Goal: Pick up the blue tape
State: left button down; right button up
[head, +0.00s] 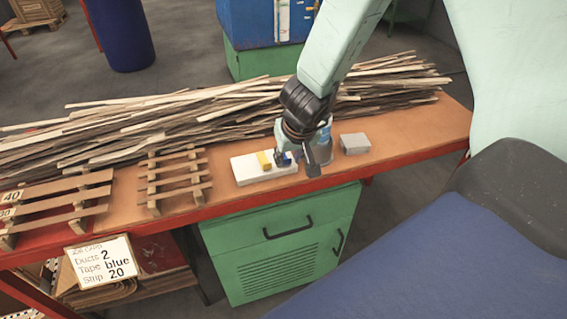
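A small dark blue item (282,160), which looks like the blue tape, is at the right part of a white board (247,174) on the workbench. A yellow piece (264,161) stands just left of it. My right gripper (306,160) points down at the right end of the board, close beside the blue item and partly in front of it. Whether its fingers touch the blue item cannot be told, and their opening is unclear. My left gripper is not in view.
A grey block (354,143) lies right of my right gripper. Wooden racks (175,181) stand to the left, and a long pile of wooden strips (190,118) lies behind. A card (101,262) at the bench front reads "Ducts 2, Tape blue, Strip 20". A green cabinet (285,250) is below.

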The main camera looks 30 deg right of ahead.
jog(key=x, duration=0.2)
jog(key=shift+w+d+f+b, duration=0.2)
jog(key=shift+w+f+b, duration=0.05)
jog(key=shift+b, duration=0.05)
jog(key=shift+s+a+r, duration=0.15)
jog(key=shift+r, duration=0.05)
jog(key=shift+c, duration=2.2)
